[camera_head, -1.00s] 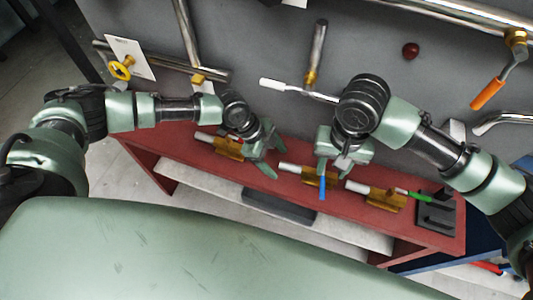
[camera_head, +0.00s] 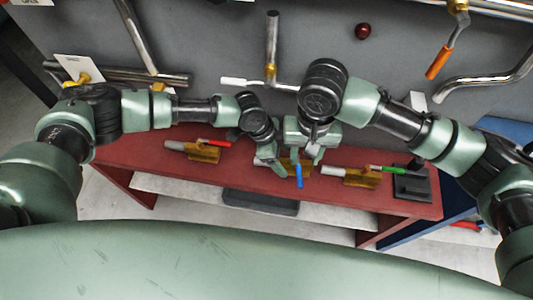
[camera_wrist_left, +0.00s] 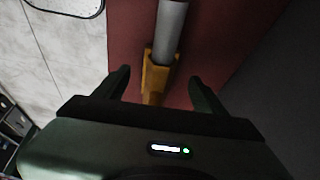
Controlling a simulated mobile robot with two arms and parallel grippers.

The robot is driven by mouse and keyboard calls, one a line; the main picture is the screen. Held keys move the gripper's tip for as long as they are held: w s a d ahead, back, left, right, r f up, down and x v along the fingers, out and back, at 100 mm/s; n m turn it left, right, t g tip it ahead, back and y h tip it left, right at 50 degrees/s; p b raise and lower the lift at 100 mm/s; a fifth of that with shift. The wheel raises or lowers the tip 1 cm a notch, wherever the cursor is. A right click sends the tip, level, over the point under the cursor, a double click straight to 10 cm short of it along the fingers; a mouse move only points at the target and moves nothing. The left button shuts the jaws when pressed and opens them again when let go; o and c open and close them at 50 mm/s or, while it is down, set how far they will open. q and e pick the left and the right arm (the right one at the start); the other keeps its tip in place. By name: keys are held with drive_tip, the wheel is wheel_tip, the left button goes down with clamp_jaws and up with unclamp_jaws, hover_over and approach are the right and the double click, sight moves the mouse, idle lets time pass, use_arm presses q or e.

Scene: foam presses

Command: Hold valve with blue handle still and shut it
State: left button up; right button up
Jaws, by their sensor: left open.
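The valve with the blue handle (camera_head: 299,176) is on the red bench top, between two other valves. Its blue handle points toward me, crosswise to the line of the valves. Its brass body is partly hidden by my grippers. My left gripper (camera_head: 272,162) is open at the left side of this valve. In the left wrist view, a brass valve body (camera_wrist_left: 157,75) with a grey pipe (camera_wrist_left: 170,30) lies between the open fingers, apart from both; its handle is not seen there. My right gripper (camera_head: 306,152) is just above the blue-handled valve; its finger gap is unclear.
A red-handled valve (camera_head: 205,152) is to the left and a green-handled valve (camera_head: 360,178) to the right on the red bench (camera_head: 240,175). A black block (camera_head: 412,187) is at the right end. A grey wall with pipes stands behind.

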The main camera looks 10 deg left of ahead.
use_arm(q)
drive_tip(key=shift+x, duration=1.1)
drive_tip(key=shift+s+a+f, duration=0.1)
drive_tip(key=shift+a, duration=0.1)
clamp_jaws()
